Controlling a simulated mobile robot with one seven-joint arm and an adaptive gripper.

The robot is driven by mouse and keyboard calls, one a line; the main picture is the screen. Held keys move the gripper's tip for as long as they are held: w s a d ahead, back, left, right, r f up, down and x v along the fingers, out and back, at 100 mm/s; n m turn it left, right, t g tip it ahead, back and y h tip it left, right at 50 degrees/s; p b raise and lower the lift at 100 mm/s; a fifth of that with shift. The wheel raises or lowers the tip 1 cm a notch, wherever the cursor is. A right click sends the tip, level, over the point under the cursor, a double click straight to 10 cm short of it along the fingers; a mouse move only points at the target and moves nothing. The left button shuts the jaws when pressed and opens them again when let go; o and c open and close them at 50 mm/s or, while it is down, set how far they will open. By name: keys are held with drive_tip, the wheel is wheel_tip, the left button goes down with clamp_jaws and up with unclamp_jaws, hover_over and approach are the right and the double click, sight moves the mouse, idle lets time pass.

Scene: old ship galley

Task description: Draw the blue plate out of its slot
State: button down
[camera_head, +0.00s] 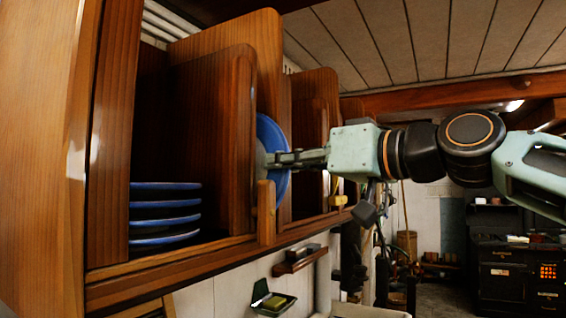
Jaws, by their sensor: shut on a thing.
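The blue plate (271,136) stands on edge in a narrow slot of the wooden rack, between upright wooden dividers. Part of it shows past the slot's front edge. My gripper (277,160) reaches in from the right and is shut on the plate's rim. The far part of the plate is hidden by the divider (213,140) on its left.
A stack of several blue-rimmed plates (165,214) lies flat in the left compartment. A wooden post (266,212) rises from the shelf's front ledge just below my gripper. A small wall shelf (299,260) and a soap dish (273,301) are below. A dark stove (517,280) stands far right.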

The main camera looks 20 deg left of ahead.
drive_tip(key=shift+r, duration=0.25)
drive_tip(key=shift+r+p, duration=1.05)
drive_tip(key=shift+p, duration=0.05)
drive_tip(key=shift+d, duration=0.45)
drive_tip(key=w+v, duration=0.2)
drive_tip(key=v, duration=0.8)
drive_tip(key=w+d+b+v, duration=0.1)
drive_tip(key=v, duration=0.9)
drive_tip(key=shift+w+d, duration=0.3)
drive_tip(key=shift+d, duration=0.15)
idle(0.7)
drive_tip(key=shift+r, duration=0.1)
